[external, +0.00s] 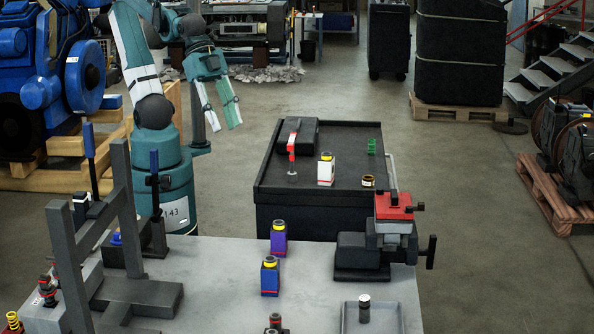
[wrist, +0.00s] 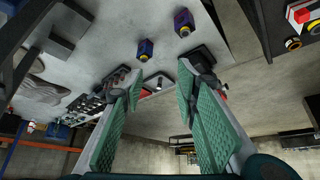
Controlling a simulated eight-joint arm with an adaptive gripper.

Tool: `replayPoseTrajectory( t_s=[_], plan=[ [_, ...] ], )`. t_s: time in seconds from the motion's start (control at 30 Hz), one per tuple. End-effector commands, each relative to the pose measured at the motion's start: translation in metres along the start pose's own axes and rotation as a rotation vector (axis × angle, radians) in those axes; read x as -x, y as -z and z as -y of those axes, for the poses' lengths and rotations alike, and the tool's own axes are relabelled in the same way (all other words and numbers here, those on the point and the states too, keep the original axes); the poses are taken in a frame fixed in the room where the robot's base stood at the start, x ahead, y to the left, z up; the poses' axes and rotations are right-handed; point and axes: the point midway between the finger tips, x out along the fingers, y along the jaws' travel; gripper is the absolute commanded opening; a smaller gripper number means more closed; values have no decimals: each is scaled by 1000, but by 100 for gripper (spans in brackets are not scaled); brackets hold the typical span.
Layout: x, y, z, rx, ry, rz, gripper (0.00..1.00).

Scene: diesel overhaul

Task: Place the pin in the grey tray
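The grey tray (external: 390,325) lies on the near right of the light grey bench, partly cut off by the bottom picture edge. A small dark cylinder with a pale top, apparently the pin (external: 364,311), stands upright inside it, with nothing holding it. My gripper (external: 225,128) is raised in the air behind the bench, at the left, well away from the tray. Its two green-padded fingers are spread apart with nothing between them. The wrist view also shows the open gripper (wrist: 159,76); a small tray-like shape shows far off between the fingertips, too small to tell its contents.
A red-topped vise (external: 385,240) stands behind the tray. A dark press frame (external: 125,210) rises at the bench's left. A black cart (external: 330,205) behind the bench carries a white container (external: 326,171) and other parts.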

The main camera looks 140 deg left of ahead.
Motion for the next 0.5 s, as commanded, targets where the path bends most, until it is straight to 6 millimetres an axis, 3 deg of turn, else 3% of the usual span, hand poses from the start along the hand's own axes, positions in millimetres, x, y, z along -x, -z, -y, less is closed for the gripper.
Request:
replayPoseTrajectory(
  t_s=[0.23, 0.5],
  plan=[
    [1, -40, 1, -28, -2, -38, 31],
    [0, -55, 1, -41, -2, -54, 31]
  ],
)
